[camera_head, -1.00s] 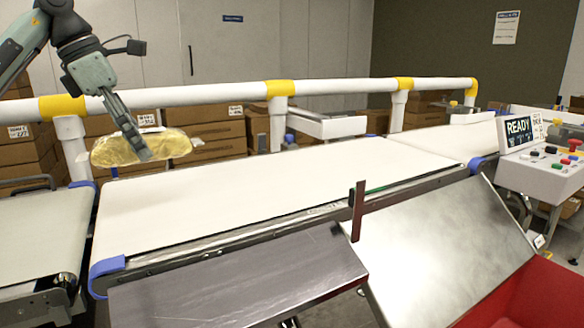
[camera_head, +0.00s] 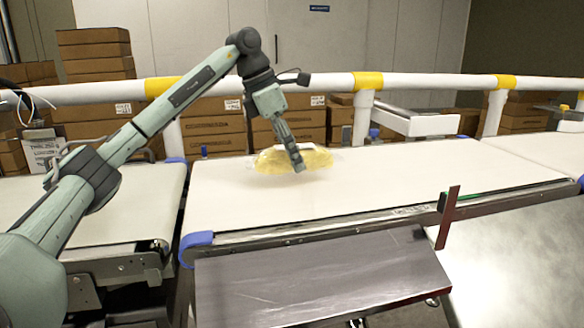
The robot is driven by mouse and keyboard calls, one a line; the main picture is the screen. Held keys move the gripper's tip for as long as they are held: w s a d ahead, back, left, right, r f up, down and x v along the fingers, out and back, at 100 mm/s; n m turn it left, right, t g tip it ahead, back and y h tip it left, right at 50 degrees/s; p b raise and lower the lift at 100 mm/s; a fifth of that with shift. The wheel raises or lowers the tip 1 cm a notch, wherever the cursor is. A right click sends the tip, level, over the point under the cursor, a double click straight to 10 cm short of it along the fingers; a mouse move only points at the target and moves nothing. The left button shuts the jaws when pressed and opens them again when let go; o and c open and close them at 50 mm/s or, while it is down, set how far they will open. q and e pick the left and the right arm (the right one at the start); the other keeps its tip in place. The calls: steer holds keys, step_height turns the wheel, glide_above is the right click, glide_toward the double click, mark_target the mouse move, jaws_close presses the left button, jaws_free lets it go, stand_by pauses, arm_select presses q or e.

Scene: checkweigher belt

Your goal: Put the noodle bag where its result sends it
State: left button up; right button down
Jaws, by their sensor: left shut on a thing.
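The noodle bag (camera_head: 270,160) is a yellow pack in clear wrap. It is at the far left part of the white checkweigher belt (camera_head: 390,180), low over the surface; I cannot tell whether it touches. My left gripper (camera_head: 298,165) is shut on the bag from above, with its fingers hiding part of the bag's right half. My right gripper is not in view. The display that showed earlier is outside this view.
A white rail (camera_head: 430,87) with yellow joints runs behind the belt, with brown cartons (camera_head: 210,125) beyond it. Another belt (camera_head: 130,205) lies at left. A dark metal chute (camera_head: 320,280) and a dark red upright bar (camera_head: 447,217) are in front. The belt's right stretch is clear.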

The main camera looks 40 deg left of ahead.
mark_target(291, 168)
arm_select(q)
step_height(291, 168, down, 3)
steer(key=shift+r, duration=0.1)
steer(key=shift+f, duration=0.2)
steer(key=o, duration=1.5)
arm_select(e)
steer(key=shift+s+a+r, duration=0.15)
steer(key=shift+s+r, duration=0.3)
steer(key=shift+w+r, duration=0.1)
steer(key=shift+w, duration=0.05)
